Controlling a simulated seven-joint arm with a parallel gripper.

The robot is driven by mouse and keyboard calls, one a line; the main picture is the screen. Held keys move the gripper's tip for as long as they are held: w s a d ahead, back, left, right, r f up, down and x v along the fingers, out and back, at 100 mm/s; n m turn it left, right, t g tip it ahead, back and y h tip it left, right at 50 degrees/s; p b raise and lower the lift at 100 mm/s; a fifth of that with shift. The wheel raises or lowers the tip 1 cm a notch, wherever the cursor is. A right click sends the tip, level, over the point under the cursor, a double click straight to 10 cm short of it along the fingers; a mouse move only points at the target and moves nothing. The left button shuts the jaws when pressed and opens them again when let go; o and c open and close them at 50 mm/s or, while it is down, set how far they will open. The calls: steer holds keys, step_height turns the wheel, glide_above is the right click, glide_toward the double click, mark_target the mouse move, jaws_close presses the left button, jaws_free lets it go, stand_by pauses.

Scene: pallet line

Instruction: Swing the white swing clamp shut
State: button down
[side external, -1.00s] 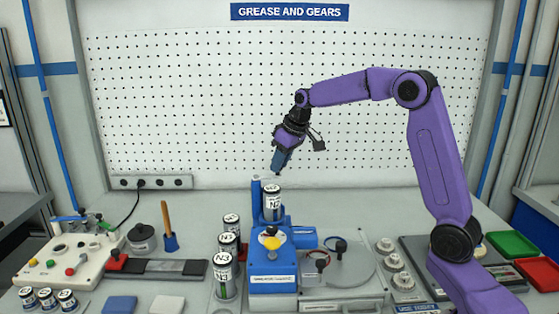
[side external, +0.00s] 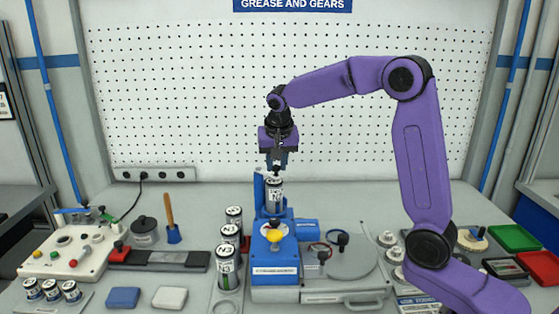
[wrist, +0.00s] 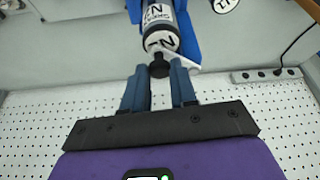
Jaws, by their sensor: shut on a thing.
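The white swing clamp (wrist: 186,61) shows in the wrist view as a short white arm by the end of a labelled canister (wrist: 160,22). A black knob (wrist: 159,67) sits by the clamp arm, between my fingertips. My gripper (wrist: 159,78) is closed around this knob. In the side view my gripper (side external: 278,172) points straight down just above the canister (side external: 275,194), which stands upright in the blue fixture (side external: 274,262). The clamp is mostly hidden there by my fingers, so its exact angle cannot be told.
Several labelled canisters (side external: 227,265) stand left of the fixture. A grey plate with black knobs (side external: 338,240) lies to its right. A control box (side external: 75,250) is at far left, green (side external: 513,238) and red bins at right. The pegboard (side external: 180,95) stands behind.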

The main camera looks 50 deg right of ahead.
steer(key=shift+a+m, duration=0.45)
steer(key=shift+m, duration=0.25)
steer(key=shift+h, duration=0.3)
steer(key=c, duration=0.9)
jaws_free()
steer(key=shift+r, duration=0.1)
steer(key=v, duration=1.7)
steer(key=shift+w+r, duration=0.3)
